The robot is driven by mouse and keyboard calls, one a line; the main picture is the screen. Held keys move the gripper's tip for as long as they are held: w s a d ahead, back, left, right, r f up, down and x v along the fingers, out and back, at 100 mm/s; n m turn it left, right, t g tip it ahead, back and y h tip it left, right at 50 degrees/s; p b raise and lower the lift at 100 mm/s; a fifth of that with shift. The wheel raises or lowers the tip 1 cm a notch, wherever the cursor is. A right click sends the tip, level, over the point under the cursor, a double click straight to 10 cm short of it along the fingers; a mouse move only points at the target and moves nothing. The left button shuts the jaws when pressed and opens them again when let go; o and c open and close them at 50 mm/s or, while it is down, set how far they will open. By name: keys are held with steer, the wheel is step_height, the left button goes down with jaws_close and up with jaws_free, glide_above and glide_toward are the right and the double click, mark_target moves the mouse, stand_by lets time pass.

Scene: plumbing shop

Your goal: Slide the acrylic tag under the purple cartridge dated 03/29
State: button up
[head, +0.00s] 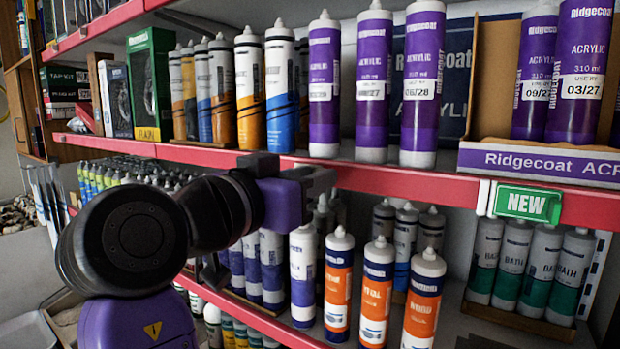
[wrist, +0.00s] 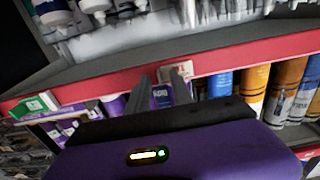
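Three purple cartridges (head: 374,85) stand upright on the upper shelf. Their date labels are small; the middle one seems to end in /27 and the right one in /28. I cannot read 03/29 on any cartridge. My gripper (wrist: 160,82) reaches to the red shelf edge (wrist: 235,58) below these cartridges; in the head view my arm partly hides it. Its two grey fingers stand apart in the wrist view, with a purple label visible in the gap. A small pale tag (wrist: 180,70) shows on the red edge by one fingertip; its wording is unreadable, and I cannot tell whether they touch.
A green NEW sign (head: 528,203) sits on the shelf edge to the right, below a Ridgecoat box (head: 545,164) holding more purple cartridges. Orange-labelled cartridges (head: 377,300) stand on the lower shelf. The wrist view appears upside down.

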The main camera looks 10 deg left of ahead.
steer(key=b+v, duration=0.2)
steer(key=v, duration=0.5)
steer(key=shift+s+a, duration=0.15)
steer(key=shift+s, duration=0.15)
